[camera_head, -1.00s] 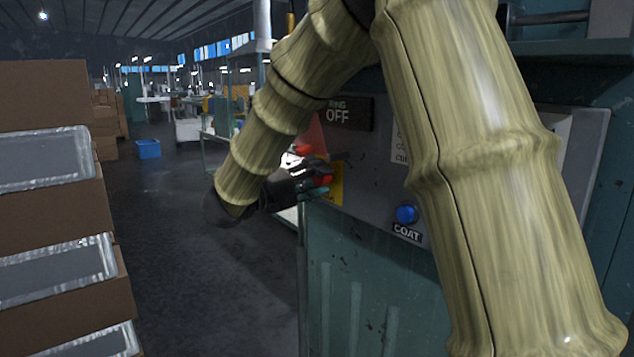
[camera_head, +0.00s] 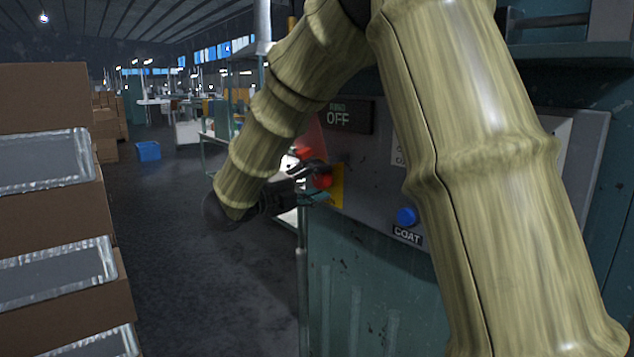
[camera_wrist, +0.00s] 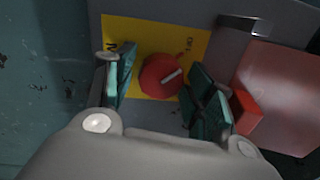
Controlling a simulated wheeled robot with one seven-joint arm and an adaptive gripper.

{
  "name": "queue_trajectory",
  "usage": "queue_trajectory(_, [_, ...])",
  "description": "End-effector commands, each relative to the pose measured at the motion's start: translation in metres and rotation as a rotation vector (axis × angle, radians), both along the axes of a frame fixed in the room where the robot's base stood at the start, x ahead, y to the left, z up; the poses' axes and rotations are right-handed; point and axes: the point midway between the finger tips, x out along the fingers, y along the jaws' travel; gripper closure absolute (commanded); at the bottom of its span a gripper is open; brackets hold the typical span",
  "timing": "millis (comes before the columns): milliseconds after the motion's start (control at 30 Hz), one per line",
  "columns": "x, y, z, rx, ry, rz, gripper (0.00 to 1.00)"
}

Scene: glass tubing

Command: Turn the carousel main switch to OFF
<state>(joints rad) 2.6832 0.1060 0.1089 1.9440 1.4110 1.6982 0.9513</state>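The main switch is a round red knob (camera_wrist: 160,76) with a pale pointer line, on a yellow plate (camera_wrist: 146,42). The pointer slants up to the right in the wrist view, towards small dark lettering that I cannot read surely. My gripper (camera_wrist: 162,85) is open, with one green finger on each side of the knob. Gaps show on both sides, the right one narrower. In the head view the knob (camera_head: 322,181) is partly hidden by my gripper (camera_head: 312,180), beside the yellow plate's edge.
A lit sign (camera_head: 338,118) reading OFF is above the switch. A blue button (camera_head: 406,215) labelled COAT is to the right. A red block (camera_wrist: 246,112) and a translucent reddish panel (camera_wrist: 283,95) are close to my right finger. Stacked boxes (camera_head: 45,100) stand at left.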

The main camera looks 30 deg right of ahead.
Motion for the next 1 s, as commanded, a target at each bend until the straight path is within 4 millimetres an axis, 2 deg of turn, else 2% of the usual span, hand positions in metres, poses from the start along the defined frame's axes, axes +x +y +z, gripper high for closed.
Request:
queue_trajectory(333, [-0.001,0.000,0.000,0.000,0.000,-0.001,0.36])
queue_trajectory(467, [-0.001,0.008,0.000,0.000,0.000,-0.001,0.36])
queue_trajectory(567, [-0.002,0.020,-0.001,-0.001,0.000,0.000,0.36])
queue_trajectory(1000, [-0.007,0.097,-0.006,-0.001,0.000,0.001,0.36])
